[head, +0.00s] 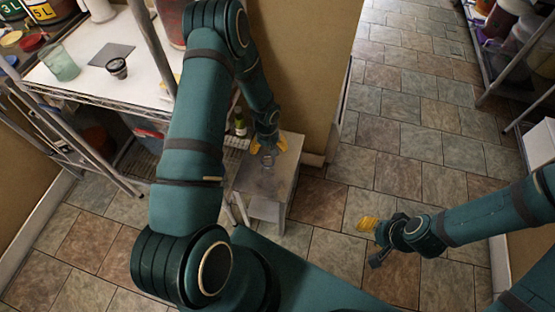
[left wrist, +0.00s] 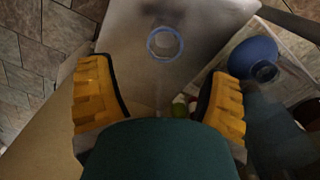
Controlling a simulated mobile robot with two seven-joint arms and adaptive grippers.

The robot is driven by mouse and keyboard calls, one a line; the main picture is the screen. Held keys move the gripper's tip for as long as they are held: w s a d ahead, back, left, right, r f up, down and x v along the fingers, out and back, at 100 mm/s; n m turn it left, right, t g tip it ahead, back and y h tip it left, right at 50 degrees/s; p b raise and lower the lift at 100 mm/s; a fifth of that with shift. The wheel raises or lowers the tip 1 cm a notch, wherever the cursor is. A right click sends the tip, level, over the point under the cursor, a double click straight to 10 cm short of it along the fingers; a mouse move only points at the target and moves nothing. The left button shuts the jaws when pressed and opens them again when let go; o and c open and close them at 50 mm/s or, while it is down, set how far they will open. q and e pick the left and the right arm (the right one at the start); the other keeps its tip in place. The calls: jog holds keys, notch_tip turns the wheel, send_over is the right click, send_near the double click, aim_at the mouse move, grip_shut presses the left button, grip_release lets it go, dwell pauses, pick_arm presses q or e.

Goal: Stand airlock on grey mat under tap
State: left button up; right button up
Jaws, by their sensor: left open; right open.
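A small clear round piece with a bluish rim, which looks like the airlock (head: 267,160), stands on a low grey stool. In the left wrist view the airlock (left wrist: 165,42) is seen from above, beyond the fingertips and roughly centred between them. My left gripper (head: 268,146) is open just above it; its yellow fingers (left wrist: 160,90) are apart with nothing held. The grey mat (head: 112,53) lies flat on the white table at upper left. I cannot make out a tap. My right gripper (head: 370,235) is open and empty over the tiled floor.
The low stool (head: 285,172) stands beside a tan wall. On the white table (head: 95,38) are a greenish glass (head: 60,63) and a small black-rimmed cup (head: 117,68) near the mat. A blue round object (left wrist: 252,60) shows right of the stool in the left wrist view.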

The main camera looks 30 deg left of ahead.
pick_arm(q)
jog(key=s+d+r+m+h, duration=0.1)
jog(key=s+d, duration=0.2)
jog(key=d, duration=0.3)
jog(key=s+d+r+m+t+h, duration=0.1)
jog(key=s+d+r, duration=0.1)
jog(key=d, duration=0.5)
jog(key=shift+s+d+m+h, duration=0.25)
jog(key=shift+s+m+h, duration=0.15)
jog(key=shift+s, duration=0.25)
jog(key=shift+o, duration=0.5)
jog(key=s+d+r+m, duration=0.2)
jog(key=s+d+r, duration=0.2)
jog(key=s+d, duration=0.2)
jog(key=shift+s+d+t+h, duration=0.3)
jog(key=shift+s+t, duration=0.1)
jog(key=shift+s, duration=0.25)
jog(key=n+t+y+p, duration=0.1)
jog(key=n+t+y, duration=0.4)
jog(key=y, duration=0.4)
send_near(267, 161)
jog(key=b+x, duration=0.2)
jog(key=x, duration=0.2)
jog(key=shift+w+a, duration=0.1)
jog(key=shift+a, duration=0.05)
jog(key=shift+b+x, duration=0.9)
jog(key=shift+x, duration=1.8)
